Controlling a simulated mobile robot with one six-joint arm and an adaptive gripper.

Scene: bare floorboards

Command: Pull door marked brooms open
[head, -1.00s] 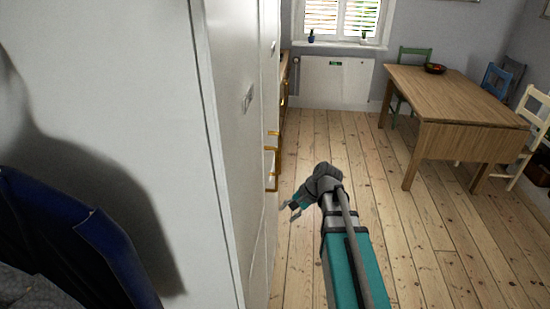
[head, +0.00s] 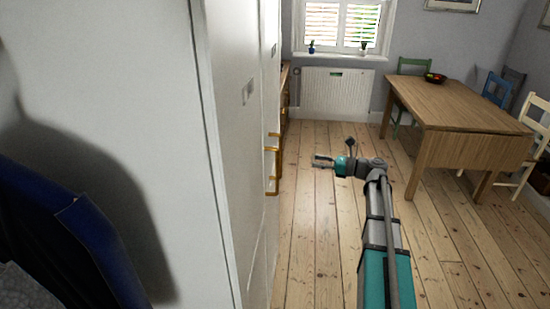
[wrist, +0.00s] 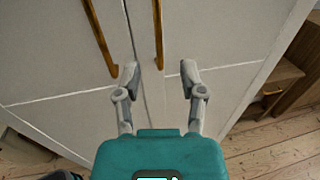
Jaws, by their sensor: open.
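A tall white cabinet (head: 236,150) stands at the left, its door fronts seen at a steep angle. A small plate (head: 248,91) is on its front; its writing is too small to read. Two brass bar handles, a nearer one (head: 272,184) and a farther one (head: 272,142), stick out. In the wrist view they are the left handle (wrist: 101,38) and right handle (wrist: 158,35), either side of the door seam. My gripper (head: 318,161) is open and empty, facing the doors from the right. In the wrist view its fingertips (wrist: 160,70) flank the right handle's lower end, apparently short of it.
Bare floorboards (head: 310,240) lie clear between the cabinet and a wooden table (head: 460,105) with chairs at the right. A wooden unit (head: 285,90) stands beyond the cabinet. A radiator (head: 336,94) is under the window. A dark blue thing (head: 75,235) is at the near left.

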